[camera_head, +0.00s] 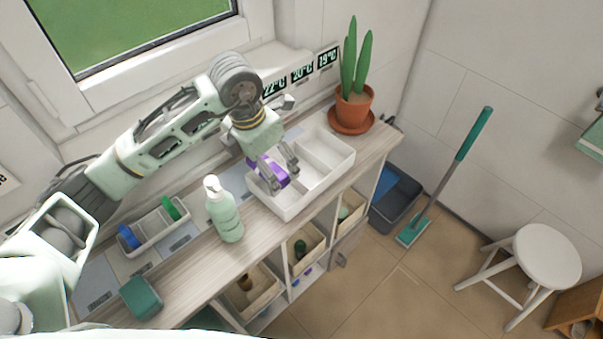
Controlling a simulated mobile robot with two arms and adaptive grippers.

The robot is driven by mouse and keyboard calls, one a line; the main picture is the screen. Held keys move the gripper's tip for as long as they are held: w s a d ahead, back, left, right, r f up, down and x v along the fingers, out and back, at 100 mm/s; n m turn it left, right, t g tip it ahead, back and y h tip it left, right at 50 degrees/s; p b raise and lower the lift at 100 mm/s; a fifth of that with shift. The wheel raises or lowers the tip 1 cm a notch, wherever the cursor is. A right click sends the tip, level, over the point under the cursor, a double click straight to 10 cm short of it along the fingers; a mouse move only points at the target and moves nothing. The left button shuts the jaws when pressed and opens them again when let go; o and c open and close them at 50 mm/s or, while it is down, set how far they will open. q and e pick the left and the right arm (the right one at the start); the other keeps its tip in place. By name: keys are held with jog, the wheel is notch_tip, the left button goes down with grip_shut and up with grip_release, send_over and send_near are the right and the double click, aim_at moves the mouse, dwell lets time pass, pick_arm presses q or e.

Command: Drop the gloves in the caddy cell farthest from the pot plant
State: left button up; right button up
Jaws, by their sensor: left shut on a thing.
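The white caddy (318,184) stands on the wooden counter and is split into cells by low walls. The pot plant (355,105), a green plant in a terracotta pot on a saucer, stands just past the caddy's far right end. My left gripper (280,176) points down at the caddy's left end, the end away from the plant. It is shut on a purple bundle, the gloves (266,170). The gloves are at or over the leftmost cell; whether they touch its floor cannot be told. My right gripper is not in view.
A pale green pump bottle (224,212) stands close to the caddy's left side. A small tray (155,228) with blue and green items and a green box (141,297) are farther left. Bins (303,248) sit on shelves below the counter. A window is behind.

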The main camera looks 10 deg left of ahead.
pick_arm(q)
jog(key=o, duration=1)
jog(key=shift+o, duration=0.2)
jog(key=shift+r, duration=0.3)
notch_tip(320, 180, up, 11)
jog(key=s+a, duration=0.1)
jog(key=shift+s+r, duration=0.2)
jog(key=shift+s, duration=0.05)
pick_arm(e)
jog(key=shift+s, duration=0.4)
